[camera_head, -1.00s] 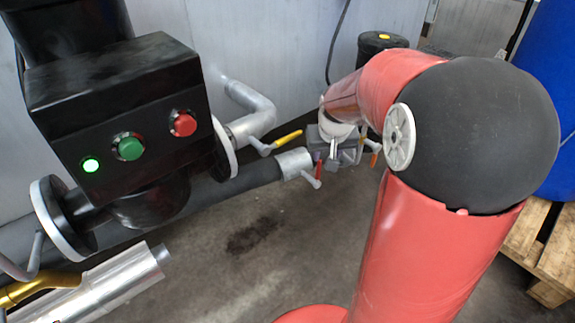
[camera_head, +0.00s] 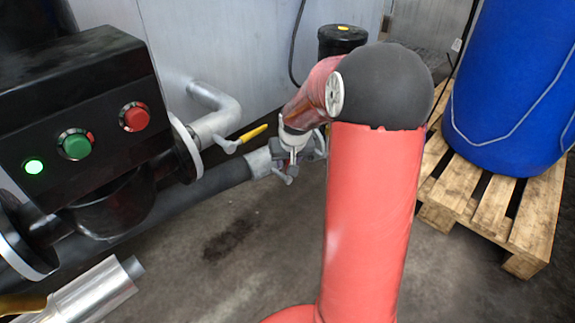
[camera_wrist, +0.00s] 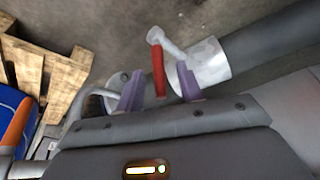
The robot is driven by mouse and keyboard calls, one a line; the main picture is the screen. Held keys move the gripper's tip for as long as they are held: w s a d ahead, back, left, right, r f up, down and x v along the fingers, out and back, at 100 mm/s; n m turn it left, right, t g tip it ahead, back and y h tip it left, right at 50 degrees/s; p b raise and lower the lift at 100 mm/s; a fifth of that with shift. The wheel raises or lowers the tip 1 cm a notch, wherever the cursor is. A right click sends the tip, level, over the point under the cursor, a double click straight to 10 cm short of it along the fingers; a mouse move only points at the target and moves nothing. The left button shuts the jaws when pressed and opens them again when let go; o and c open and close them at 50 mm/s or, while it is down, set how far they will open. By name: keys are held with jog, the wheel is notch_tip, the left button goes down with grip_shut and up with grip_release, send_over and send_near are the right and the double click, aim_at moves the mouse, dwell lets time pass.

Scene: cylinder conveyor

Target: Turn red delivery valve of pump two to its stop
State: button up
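In the wrist view a red valve handle (camera_wrist: 158,72) sits between the two purple fingers of my gripper (camera_wrist: 160,68). The fingers are open, with a gap visible on each side of the handle. A grey stem (camera_wrist: 165,45) and a pale pipe collar (camera_wrist: 205,64) lie beyond it, joined to a dark hose. In the head view my gripper (camera_head: 293,155) is at the collar end of the dark hose (camera_head: 210,183); the red handle is hidden there. A black pump control box (camera_head: 90,120) carries a lit green lamp, a green button and a red button; no number is readable.
A yellow-handled valve (camera_head: 253,133) sits on a grey pipe close to my gripper. A silver cylinder (camera_head: 85,295) lies at lower left. A blue drum (camera_head: 515,90) stands on a wooden pallet (camera_head: 540,215) at right. The floor between is open, with a dark stain.

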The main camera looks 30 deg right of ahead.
jog(key=shift+x, duration=1.15)
grip_shut()
